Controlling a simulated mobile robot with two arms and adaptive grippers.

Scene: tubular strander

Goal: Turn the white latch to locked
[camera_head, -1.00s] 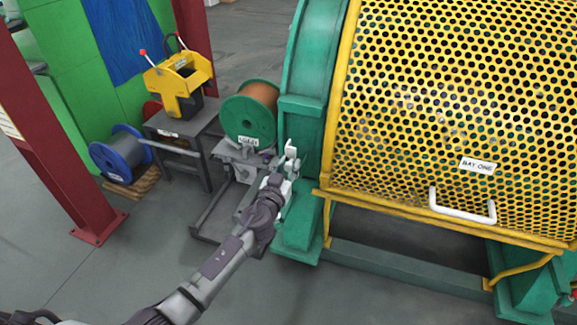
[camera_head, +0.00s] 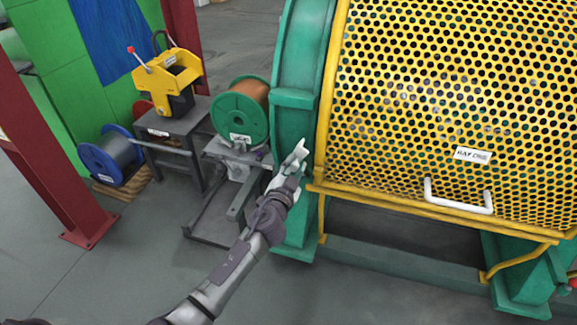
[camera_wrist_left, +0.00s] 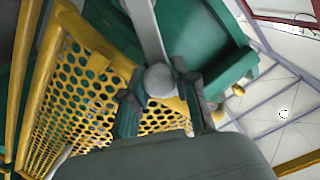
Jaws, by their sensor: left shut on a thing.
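The white latch (camera_wrist_left: 148,35) is a pale bar with a round knob. In the left wrist view its knob end lies between my left gripper's dark fingers (camera_wrist_left: 159,98), which are shut on it. In the head view my left gripper (camera_head: 291,172) is at the green frame beside the yellow guard's left edge. The white piece at its tip (camera_head: 298,151) leans up and to the right. The gripper partly hides the latch there, and its pivot is hard to make out. My right gripper is not in view.
The yellow perforated guard (camera_head: 440,100), with a white handle (camera_head: 458,205), fills the right side. A green spool (camera_head: 239,119) and a yellow device (camera_head: 168,82) on a stand are to the left. A red post (camera_head: 50,160) stands farther left. Floor is open in front.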

